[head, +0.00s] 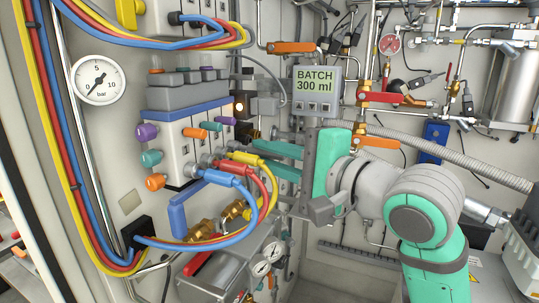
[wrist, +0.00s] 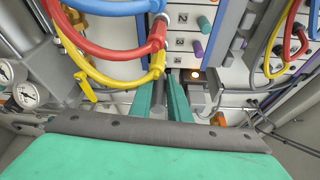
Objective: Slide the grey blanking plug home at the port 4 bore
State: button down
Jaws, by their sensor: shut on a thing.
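My gripper (head: 256,153) reaches left from the arm to the valve block (head: 181,125), its two green fingers near the block's right-hand end. In the wrist view, the fingers (wrist: 163,80) point away from me at the block's lower part, below the coloured hoses. They are shut on a small dark grey piece (wrist: 158,104), which I take to be the grey blanking plug; it is mostly hidden between them. In the head view the plug cannot be made out. The port 4 bore is hidden behind the fingers and hose fittings, so I cannot tell how far in the plug is.
Blue, red and yellow hoses (head: 255,190) loop close beside the fingers. Purple, teal and orange plugs (head: 151,158) stick out of the block. A lit orange lamp (head: 240,107) sits above the fingers. A batch display (head: 317,85) and gauges (head: 261,268) are nearby.

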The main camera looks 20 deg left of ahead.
jog(key=shift+a, duration=0.2)
jog(key=shift+a, duration=0.1)
jog(key=shift+a, duration=0.25)
jog(key=c, duration=1.6)
grip_release()
jog(key=shift+s, duration=0.1)
jog(key=v, duration=1.1)
jog(key=shift+f, duration=0.1)
